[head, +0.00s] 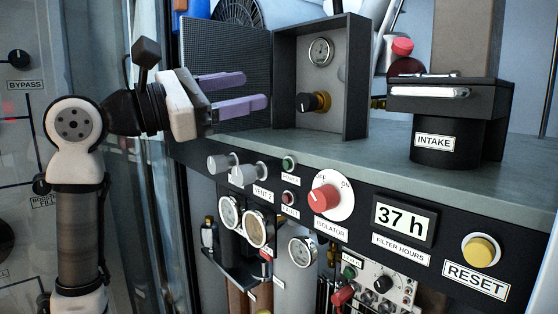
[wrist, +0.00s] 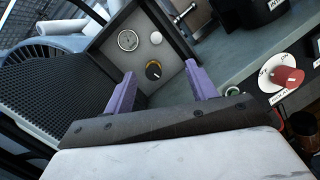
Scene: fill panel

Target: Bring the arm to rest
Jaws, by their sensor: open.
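My gripper (head: 236,93) is at the left of the head view, held in the air above the left end of the panel's ledge. Its two purple fingers are spread apart with nothing between them, and they point right towards the grey open-fronted box (head: 283,80). In the wrist view the fingers of my gripper (wrist: 160,92) frame that box, which holds a black knob with an orange ring (wrist: 154,70) and a gauge (wrist: 128,40). The fingers appear apart from the box and the knob. My arm bends up on the left side.
The front panel carries two grey knobs (head: 243,173), a red isolator knob (head: 324,198), a display reading 37 h (head: 404,220) and a yellow reset button (head: 480,250). A black intake unit (head: 450,105) stands right. A perforated panel (head: 225,60) is behind my gripper. The ledge's middle (head: 375,160) is clear.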

